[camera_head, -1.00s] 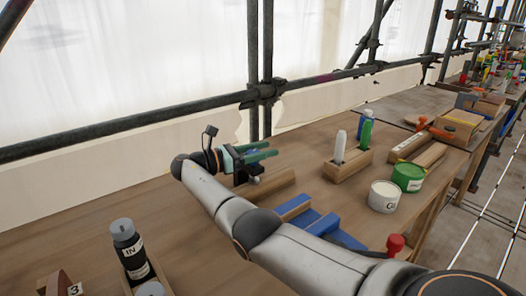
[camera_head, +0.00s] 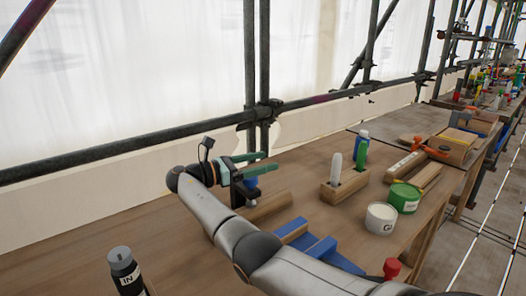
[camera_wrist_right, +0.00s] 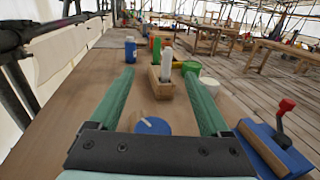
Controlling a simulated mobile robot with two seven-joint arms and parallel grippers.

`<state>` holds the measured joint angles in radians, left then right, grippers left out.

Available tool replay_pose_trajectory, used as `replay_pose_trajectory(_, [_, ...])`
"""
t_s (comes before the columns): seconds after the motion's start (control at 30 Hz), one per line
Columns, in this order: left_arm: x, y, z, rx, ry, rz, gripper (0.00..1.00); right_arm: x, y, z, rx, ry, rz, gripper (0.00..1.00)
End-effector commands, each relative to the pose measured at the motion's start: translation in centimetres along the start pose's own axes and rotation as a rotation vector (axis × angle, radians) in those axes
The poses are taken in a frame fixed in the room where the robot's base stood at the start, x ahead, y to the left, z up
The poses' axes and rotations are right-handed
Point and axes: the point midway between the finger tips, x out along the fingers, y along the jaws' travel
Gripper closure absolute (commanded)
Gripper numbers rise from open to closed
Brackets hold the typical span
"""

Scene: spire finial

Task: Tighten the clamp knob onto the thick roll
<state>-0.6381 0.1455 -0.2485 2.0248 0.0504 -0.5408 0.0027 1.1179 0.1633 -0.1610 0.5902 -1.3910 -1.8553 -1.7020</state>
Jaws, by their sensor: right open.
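A round blue knob with a white line across its top shows in the right wrist view (camera_wrist_right: 153,126), low between the fingers and close to the palm. I take it for the clamp knob. In the head view only a bit of blue (camera_head: 251,182) shows below the right gripper. My right gripper (camera_head: 270,162) is open above the bench, its green fingers apart with nothing between the tips; it also shows in the wrist view (camera_wrist_right: 158,76). I cannot make out the thick roll. My left gripper is not in view.
A blue fixture (camera_head: 320,247) with a red-knobbed lever (camera_head: 391,267) stands on the bench. A wooden holder (camera_head: 343,188) with bottles, a white can (camera_head: 380,218) and a green can (camera_head: 404,198) stand farther right. A dark bottle (camera_head: 122,269) stands front left. Scaffold poles (camera_head: 250,80) border the back.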

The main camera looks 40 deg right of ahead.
Motion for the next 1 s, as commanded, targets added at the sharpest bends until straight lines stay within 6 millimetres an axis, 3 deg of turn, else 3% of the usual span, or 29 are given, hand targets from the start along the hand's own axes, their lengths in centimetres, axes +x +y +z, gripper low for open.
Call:
replay_pose_trajectory(0.37, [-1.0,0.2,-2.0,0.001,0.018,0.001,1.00,-1.2,-2.8,3.5,-0.001,0.000,0.002,0.19])
replay_pose_trajectory(0.53, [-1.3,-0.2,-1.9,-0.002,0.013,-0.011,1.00,-1.9,-4.4,5.6,-0.001,0.000,0.003,0.19])
replay_pose_trajectory(1.0, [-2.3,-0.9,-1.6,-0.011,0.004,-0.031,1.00,-4.6,-10.4,8.3,-0.004,0.003,0.004,0.19])
